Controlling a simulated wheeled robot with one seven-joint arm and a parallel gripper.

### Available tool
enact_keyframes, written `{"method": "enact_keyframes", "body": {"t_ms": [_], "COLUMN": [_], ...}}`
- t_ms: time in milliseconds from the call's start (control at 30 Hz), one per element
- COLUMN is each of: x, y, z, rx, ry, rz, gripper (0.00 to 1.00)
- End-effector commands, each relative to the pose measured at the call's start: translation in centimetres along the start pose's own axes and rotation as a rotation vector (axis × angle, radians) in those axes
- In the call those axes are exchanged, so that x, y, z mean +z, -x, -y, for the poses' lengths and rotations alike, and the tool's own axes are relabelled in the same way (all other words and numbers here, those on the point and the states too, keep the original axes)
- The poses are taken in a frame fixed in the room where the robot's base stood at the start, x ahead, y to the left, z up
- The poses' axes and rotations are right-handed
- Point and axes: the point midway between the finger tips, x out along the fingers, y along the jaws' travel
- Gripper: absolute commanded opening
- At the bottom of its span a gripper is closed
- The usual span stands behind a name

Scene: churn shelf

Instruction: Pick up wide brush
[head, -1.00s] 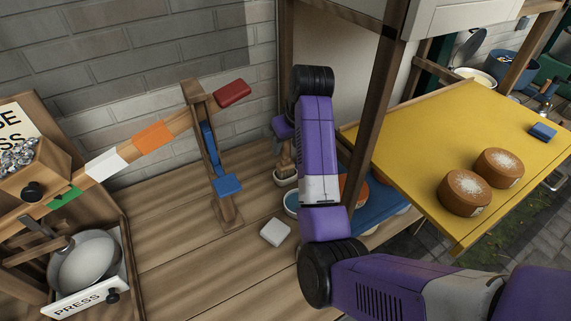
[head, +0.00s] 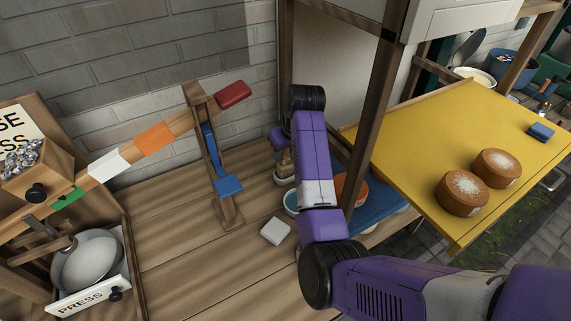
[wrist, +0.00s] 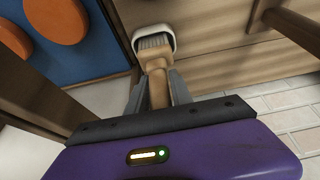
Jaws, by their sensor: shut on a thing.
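The wide brush (wrist: 158,88) stands handle-up between my fingers in the wrist view, with a pale wooden handle and grey bristles. Its bristles rest in or just over a small white dish (wrist: 172,33); I cannot tell whether they touch it. My gripper (wrist: 158,78) is shut on the handle. In the head view the brush (head: 284,163) shows small beside my purple arm, below my gripper (head: 281,148), with the dish (head: 286,181) beneath it. My arm hides part of this area.
A wooden post (head: 378,115) stands just right of my arm. A white block (head: 275,231) sits on the wooden bench (head: 185,270). A yellow board (head: 440,125) holds two brown cakes.

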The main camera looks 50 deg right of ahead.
Motion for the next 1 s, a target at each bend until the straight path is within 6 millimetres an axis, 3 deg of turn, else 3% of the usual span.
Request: {"method": "enact_keyframes", "body": {"t_ms": [333, 533, 667, 1000], "x": [-0.2, -1.0, -2.0, -5.6], "y": [0.3, 2.0, 4.3, 13.0], "z": [0.0, 0.0, -0.1, 0.0], "rx": [0.001, 0.001, 0.002, 0.0], "ry": [0.0, 0.0, 0.0, 0.0], "rz": [-0.003, -0.005, -0.007, -0.006], "gripper": [0.0, 0.0, 0.0, 0.0]}}
